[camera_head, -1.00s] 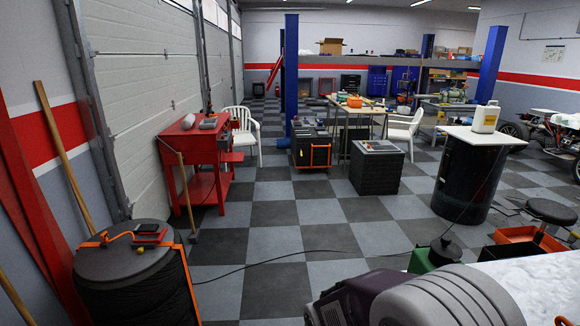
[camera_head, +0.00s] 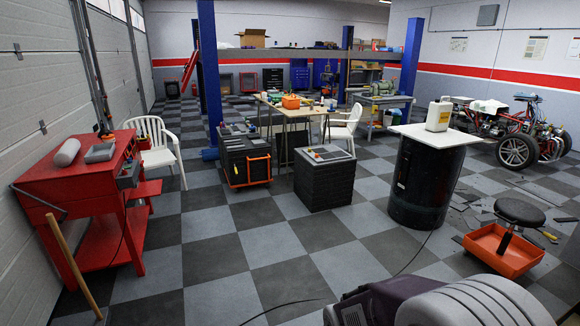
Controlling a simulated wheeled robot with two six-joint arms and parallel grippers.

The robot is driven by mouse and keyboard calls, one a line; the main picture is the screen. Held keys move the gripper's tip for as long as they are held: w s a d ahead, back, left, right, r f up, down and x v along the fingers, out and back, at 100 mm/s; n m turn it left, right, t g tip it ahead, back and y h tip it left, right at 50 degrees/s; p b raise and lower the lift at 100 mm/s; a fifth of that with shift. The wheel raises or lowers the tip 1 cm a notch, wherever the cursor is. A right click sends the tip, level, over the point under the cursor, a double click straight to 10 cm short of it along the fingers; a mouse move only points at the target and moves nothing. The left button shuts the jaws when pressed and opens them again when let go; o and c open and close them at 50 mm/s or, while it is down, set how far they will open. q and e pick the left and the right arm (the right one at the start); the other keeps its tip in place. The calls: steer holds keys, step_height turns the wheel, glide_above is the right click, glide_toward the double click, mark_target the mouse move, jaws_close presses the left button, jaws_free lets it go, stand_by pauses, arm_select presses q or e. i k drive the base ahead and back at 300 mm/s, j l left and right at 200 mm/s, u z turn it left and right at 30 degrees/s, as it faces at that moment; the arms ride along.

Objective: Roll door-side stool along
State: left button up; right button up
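One stool (camera_head: 520,212) is in view, at the right. It has a round black seat on a post, above an orange tray base (camera_head: 505,252) on the floor. It stands on the right side of the room, away from the white roll-up doors (camera_head: 40,100) on the left, so I cannot tell whether it is the door-side one. Neither of my grippers is in view, and nothing is seen touching the stool.
A red workbench (camera_head: 80,185) and a white chair (camera_head: 155,140) stand by the doors. A black drum (camera_head: 425,190) stands left of the stool. A purple and grey machine (camera_head: 450,306) blocks the bottom right. Chequered floor (camera_head: 235,240) is open in the middle.

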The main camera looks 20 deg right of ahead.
mark_target(506, 253)
steer(key=i+l+z, duration=0.1)
steer(key=i+z, duration=0.9)
steer(key=i+j+z, duration=0.35)
steer(key=i+z, duration=0.15)
steer(key=i+l+z, duration=0.2)
steer(key=i+z, duration=0.15)
steer(key=i+l+z, duration=0.1)
steer(key=i+z, duration=0.55)
steer(key=i+l+u, duration=0.1)
steer(key=i, duration=0.3)
steer(key=i+l+u, duration=0.1)
steer(key=i+l, duration=0.15)
steer(key=i, duration=0.15)
